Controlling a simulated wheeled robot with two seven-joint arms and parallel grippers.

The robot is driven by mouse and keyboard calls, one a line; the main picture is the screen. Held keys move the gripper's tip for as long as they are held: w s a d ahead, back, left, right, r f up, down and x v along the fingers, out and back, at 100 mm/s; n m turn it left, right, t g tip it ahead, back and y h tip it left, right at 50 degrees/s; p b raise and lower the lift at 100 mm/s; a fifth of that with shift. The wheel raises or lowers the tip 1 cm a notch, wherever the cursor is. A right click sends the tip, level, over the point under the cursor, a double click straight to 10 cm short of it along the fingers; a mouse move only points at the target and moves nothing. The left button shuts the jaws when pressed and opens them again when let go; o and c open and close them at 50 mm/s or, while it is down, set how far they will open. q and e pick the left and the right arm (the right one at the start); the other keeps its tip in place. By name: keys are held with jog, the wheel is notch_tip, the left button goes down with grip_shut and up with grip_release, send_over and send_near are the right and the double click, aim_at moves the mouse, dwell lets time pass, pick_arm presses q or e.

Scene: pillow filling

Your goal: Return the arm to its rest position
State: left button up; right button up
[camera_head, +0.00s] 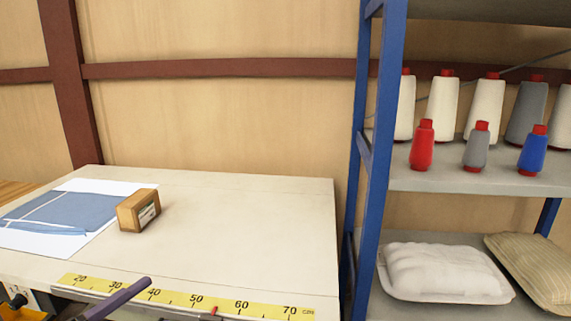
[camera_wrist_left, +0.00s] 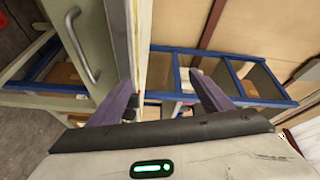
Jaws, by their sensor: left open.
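My left gripper shows in the left wrist view (camera_wrist_left: 162,82) with its two purple fingers spread wide apart and nothing between them. In the head view one purple finger of the left gripper (camera_head: 120,298) shows at the bottom left, in front of the table's front edge by the yellow measuring tape. The rest of that arm is mostly out of the picture. My right gripper is in neither view.
The white table (camera_head: 250,225) holds a small brown box (camera_head: 139,210) and blue fabric (camera_head: 65,215) on a white sheet. A yellow measuring tape (camera_head: 190,298) runs along its front. A blue-framed shelf (camera_head: 375,160) at right holds thread spools and pillows (camera_head: 440,270).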

pick_arm(q)
jog(key=s+d+f+n+g+y, duration=0.1)
jog(key=s+d+f+n+y, duration=0.1)
jog(key=s+f+n+y, duration=0.45)
jog(key=s+d+f+n+g+y, duration=0.1)
jog(key=s+d+f+n, duration=0.15)
jog(key=f+n, duration=0.7)
jog(key=s+d+f+n+g, duration=0.2)
jog(key=s+d+f+g, duration=0.3)
jog(key=s+f, duration=0.5)
jog(key=shift+s+d+f+n+h, duration=0.35)
jog(key=shift+d+f, duration=0.3)
jog(key=shift+d, duration=0.4)
